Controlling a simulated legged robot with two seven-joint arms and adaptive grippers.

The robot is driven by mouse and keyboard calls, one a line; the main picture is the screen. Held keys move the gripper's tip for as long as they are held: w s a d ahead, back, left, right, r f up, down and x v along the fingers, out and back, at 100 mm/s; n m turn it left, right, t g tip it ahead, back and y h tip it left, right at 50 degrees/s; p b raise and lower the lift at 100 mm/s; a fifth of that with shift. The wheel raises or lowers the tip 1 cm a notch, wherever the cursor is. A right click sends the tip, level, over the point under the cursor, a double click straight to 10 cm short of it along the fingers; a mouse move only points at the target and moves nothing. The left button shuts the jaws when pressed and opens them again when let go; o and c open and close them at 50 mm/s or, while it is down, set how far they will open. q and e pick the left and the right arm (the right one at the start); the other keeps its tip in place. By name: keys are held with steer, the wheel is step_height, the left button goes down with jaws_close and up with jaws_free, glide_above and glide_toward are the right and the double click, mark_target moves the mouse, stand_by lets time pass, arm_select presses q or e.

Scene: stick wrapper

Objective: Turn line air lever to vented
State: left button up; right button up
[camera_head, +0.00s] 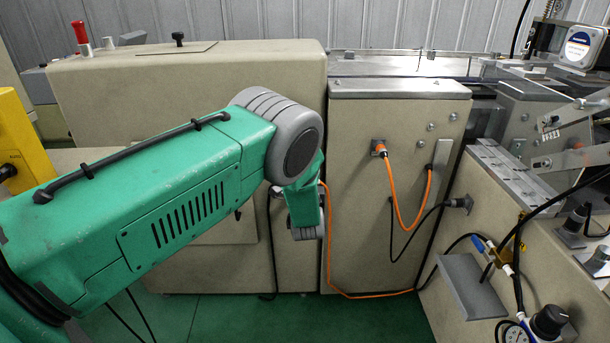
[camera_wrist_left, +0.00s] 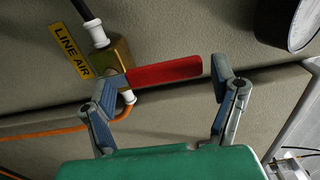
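In the left wrist view a brass valve (camera_wrist_left: 112,58) with white fittings sits against a beige panel beside a yellow LINE AIR label (camera_wrist_left: 70,50). Its red lever (camera_wrist_left: 165,71) points right across the picture, roughly in line with the gap between my fingers. My left gripper (camera_wrist_left: 166,82) is open, with one finger by the valve and the lever's base and the other just past the lever's free end. I cannot tell whether either finger touches. In the head view my green left arm hides the valve and lever. My right gripper is in neither view.
In the head view, orange cable (camera_head: 392,190) hangs on the beige cabinet (camera_head: 350,150); a blue-handled valve (camera_head: 479,243) is at right.

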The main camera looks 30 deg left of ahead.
arm_select(q)
steer(key=shift+s+r, duration=0.1)
steer(key=v, duration=1.2)
